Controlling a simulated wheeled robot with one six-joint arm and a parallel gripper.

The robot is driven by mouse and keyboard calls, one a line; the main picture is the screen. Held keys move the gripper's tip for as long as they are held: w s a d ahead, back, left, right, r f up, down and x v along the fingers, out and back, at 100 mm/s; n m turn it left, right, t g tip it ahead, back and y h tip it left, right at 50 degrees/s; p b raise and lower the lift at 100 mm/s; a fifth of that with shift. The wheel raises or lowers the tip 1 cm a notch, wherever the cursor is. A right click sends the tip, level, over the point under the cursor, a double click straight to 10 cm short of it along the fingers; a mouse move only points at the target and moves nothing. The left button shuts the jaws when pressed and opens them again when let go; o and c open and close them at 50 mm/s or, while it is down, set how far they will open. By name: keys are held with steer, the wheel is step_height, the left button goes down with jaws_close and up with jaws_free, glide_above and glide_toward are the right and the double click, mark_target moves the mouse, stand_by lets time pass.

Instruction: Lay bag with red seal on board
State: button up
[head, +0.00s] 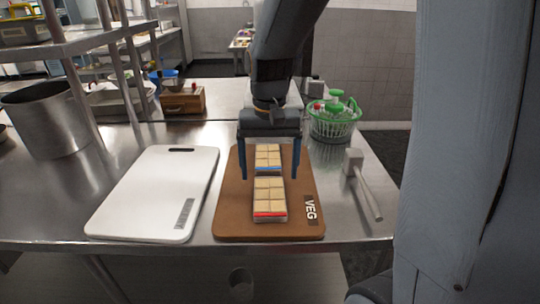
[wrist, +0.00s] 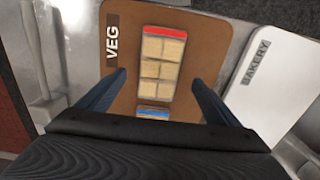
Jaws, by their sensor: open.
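The bag with the red seal (head: 269,199) lies flat on the brown board (head: 237,222) marked VEG, its red strip toward the front edge. A bag with a blue seal (head: 268,158) lies behind it on the same board. My gripper (head: 270,178) is open above the board, its fingers apart to either side of the bags. In the wrist view, the red-sealed bag (wrist: 163,65) lies beyond the open fingers and nothing is between them in their grip. The blue-sealed bag (wrist: 153,112) is partly hidden by my gripper there.
A white board (head: 150,195) lies left of the brown one; its label reads BAKERY in the wrist view (wrist: 270,75). A mallet (head: 362,182) lies to the right. A green basket (head: 333,122), a wooden box (head: 183,100) and a large pot (head: 45,118) stand farther back.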

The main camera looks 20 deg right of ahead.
step_height(320, 180, up, 5)
steer(key=shift+f+b, duration=0.1)
steer(key=shift+b, duration=0.2)
stand_by(0.4)
